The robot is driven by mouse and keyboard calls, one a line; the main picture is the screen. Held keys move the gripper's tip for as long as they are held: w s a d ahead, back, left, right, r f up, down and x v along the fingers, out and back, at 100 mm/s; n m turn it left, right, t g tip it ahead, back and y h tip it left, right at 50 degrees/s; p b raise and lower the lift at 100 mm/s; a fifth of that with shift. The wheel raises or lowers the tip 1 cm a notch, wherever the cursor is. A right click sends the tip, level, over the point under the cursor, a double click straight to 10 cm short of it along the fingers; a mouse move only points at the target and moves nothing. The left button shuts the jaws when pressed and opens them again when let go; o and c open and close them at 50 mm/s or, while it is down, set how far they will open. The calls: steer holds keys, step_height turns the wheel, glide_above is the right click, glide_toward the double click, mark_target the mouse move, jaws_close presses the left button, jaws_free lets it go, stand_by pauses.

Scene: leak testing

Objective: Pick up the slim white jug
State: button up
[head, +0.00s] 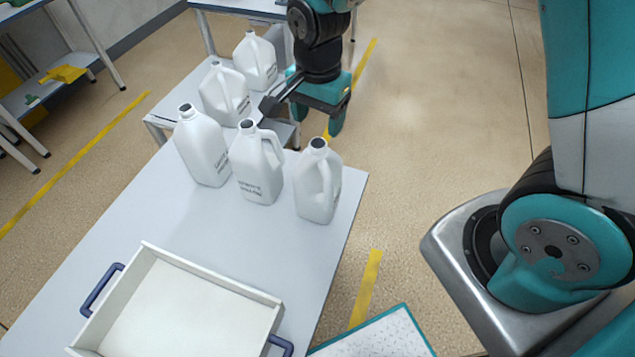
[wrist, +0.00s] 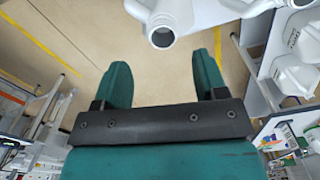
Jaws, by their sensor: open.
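Several white jugs with dark open mouths stand upright. On the near table are a left jug (head: 203,150), a middle jug (head: 257,170) with dark print, and a right jug (head: 318,190) with its handle showing. They look alike, and I cannot tell surely which is the slim one. My gripper (head: 305,112) is open and empty, above and behind the middle and right jugs. In the wrist view, a jug's neck (wrist: 162,36), probably the right jug's, lies ahead of the gap between my fingers (wrist: 162,75), apart from them.
The near table (head: 190,235) holds a white tray (head: 205,262) with blue handles at the front. Two more white jugs (head: 225,95) (head: 255,60) stand on a table behind. The jugs stand close together; floor (head: 430,120) is clear to the right.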

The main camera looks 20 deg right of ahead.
mark_target(318, 144)
steer(key=shift+w+f+p, duration=0.2)
steer(key=shift+f+p, duration=0.55)
steer(key=shift+f, duration=3.1)
steer(key=c, duration=0.9)
